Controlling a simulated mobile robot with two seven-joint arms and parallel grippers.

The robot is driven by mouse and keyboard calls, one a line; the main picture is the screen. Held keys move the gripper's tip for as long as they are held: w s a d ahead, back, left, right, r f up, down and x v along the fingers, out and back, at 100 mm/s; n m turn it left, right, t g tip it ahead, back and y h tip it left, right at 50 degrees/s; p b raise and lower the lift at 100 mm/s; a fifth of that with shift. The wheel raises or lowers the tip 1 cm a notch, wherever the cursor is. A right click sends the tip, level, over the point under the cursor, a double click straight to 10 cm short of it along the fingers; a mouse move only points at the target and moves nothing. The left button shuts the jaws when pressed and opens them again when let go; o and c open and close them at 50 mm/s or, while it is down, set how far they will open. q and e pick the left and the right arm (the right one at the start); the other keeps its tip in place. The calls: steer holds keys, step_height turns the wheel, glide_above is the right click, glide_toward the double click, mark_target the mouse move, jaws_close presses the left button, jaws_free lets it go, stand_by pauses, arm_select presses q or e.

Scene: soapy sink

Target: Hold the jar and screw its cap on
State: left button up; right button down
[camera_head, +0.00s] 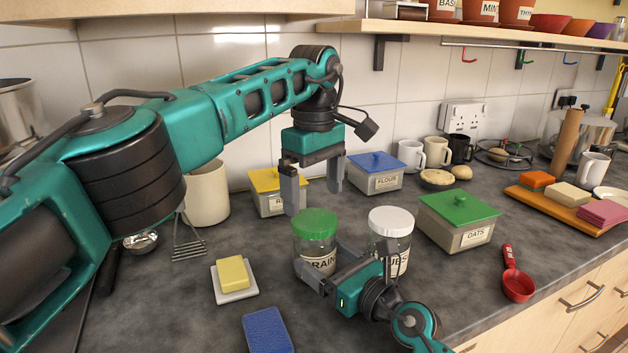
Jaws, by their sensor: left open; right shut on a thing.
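A clear jar (314,250) with a label reading "RAIN", partly hidden, stands upright on the grey counter. A green cap (315,222) sits on top of its mouth; I cannot tell how tightly. My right gripper (326,265) is shut on the jar, low down, with its fingers on either side of the glass. My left gripper (314,200) is open and empty, pointing down above and slightly behind the green cap. Its fingers are apart from the cap.
A white-lidded jar (390,222) stands close to the right of the held jar. A green-lidded oats box (458,220), blue-lidded flour box (375,173) and yellow-lidded box (275,190) surround it.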

mark_target(314, 219)
arm_select(q)
steer(key=n, duration=0.2)
steer(key=r+n, duration=0.1)
steer(key=n, duration=0.5)
steer(key=r+n, duration=0.1)
steer(key=n, duration=0.1)
steer(key=shift+n, duration=0.4)
steer(key=n, duration=0.5)
steer(key=shift+r+n, duration=0.3)
steer(key=shift+r, duration=0.05)
steer(key=n, duration=0.5)
steer(key=shift+r+n, duration=0.35)
steer(key=shift+n, duration=0.05)
steer(key=shift+f, duration=0.15)
steer(key=shift+f, duration=3.9)
steer(key=shift+c, duration=0.2)
steer(key=c, duration=1)
